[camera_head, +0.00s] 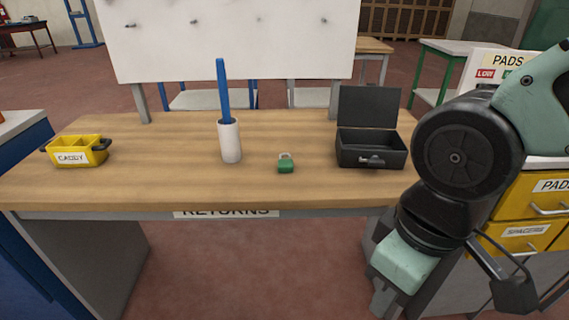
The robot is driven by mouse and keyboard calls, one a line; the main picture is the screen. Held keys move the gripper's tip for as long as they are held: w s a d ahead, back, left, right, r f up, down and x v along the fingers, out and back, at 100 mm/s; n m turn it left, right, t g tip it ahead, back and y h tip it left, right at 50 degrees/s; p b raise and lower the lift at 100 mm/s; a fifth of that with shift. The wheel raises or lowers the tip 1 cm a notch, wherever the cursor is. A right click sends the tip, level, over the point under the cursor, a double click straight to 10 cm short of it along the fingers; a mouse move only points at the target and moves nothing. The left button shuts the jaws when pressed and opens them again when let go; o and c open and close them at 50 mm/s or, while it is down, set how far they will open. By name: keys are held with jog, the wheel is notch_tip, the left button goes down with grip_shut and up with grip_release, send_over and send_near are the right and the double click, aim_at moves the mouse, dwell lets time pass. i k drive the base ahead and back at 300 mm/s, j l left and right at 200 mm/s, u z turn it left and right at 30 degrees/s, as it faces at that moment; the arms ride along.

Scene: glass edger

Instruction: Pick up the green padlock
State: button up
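The green padlock (286,165) is small and stands on the wooden bench top, right of the middle. Its pale shackle shows at its top. It sits apart from the white cylinder on its left and the dark open box on its right. My arm fills the right side of the view, in front of and to the right of the bench. I cannot make out my gripper's fingers in this view. Nothing touches the padlock except the bench under it.
The wooden bench (180,185) also holds a yellow caddy (78,152), a white cylinder (230,142) with a blue stick in it, and a dark box (370,150) with its lid up. A white board (230,40) stands behind. Bench surface in front of the padlock is clear.

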aim_at(283, 165)
jog(key=j+z, duration=0.15)
jog(key=z, duration=0.6)
jog(key=j+z, duration=0.45)
jog(key=j, duration=0.3)
jog(key=k+j+z, duration=0.15)
jog(key=j+z, duration=0.25)
jog(key=j, duration=0.3)
jog(key=k+j, duration=0.1)
jog(key=j, duration=0.3)
jog(key=k+j, duration=0.1)
jog(key=j, duration=0.25)
jog(key=k+j+z, duration=0.1)
jog(key=j, duration=0.3)
jog(key=k+j, duration=0.1)
jog(key=j, duration=0.25)
